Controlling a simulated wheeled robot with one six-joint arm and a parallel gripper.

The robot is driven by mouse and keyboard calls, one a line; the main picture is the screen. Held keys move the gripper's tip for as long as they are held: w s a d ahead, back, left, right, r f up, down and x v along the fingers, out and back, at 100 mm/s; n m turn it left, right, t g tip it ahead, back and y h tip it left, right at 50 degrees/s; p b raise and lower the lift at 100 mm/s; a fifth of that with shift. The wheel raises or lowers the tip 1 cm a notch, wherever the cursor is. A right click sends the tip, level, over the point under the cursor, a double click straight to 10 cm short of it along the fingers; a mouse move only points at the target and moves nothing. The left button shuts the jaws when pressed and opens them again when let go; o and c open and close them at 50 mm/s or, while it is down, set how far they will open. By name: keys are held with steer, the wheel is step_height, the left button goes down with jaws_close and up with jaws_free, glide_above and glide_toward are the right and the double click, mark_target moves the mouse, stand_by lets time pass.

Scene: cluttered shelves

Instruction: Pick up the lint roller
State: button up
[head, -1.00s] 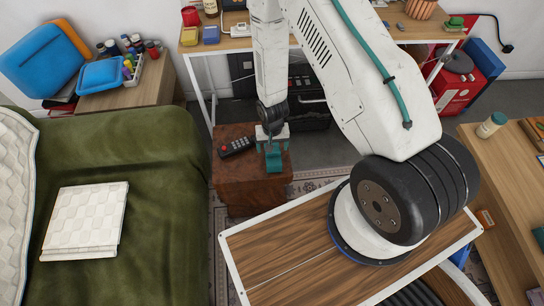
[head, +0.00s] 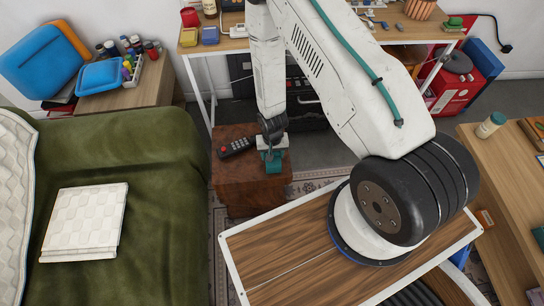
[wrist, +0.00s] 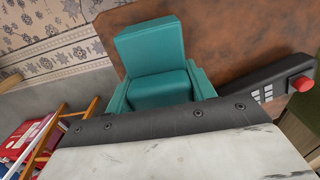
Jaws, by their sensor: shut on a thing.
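My gripper (head: 273,162) points down at the small brown wooden table between the bed and the desk. Its teal fingers (wrist: 158,62) fill the middle of the wrist view, close together and low over the tabletop. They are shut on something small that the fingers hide. I cannot make out a lint roller in either view, so I cannot tell whether it is the thing held.
A black remote with a red end (head: 237,147) lies on the brown table (head: 235,185), close left of my gripper; it also shows in the wrist view (wrist: 262,97). The bed (head: 150,200) stands at left. The desk (head: 215,40) is behind, with items on it.

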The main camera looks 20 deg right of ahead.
steer(key=shift+r, duration=0.15)
steer(key=shift+r, duration=0.6)
step_height(320, 180, up, 2)
steer(key=shift+r, duration=0.15)
steer(key=s+r, duration=0.1)
steer(key=s, duration=1.5)
steer(key=shift+r, duration=0.1)
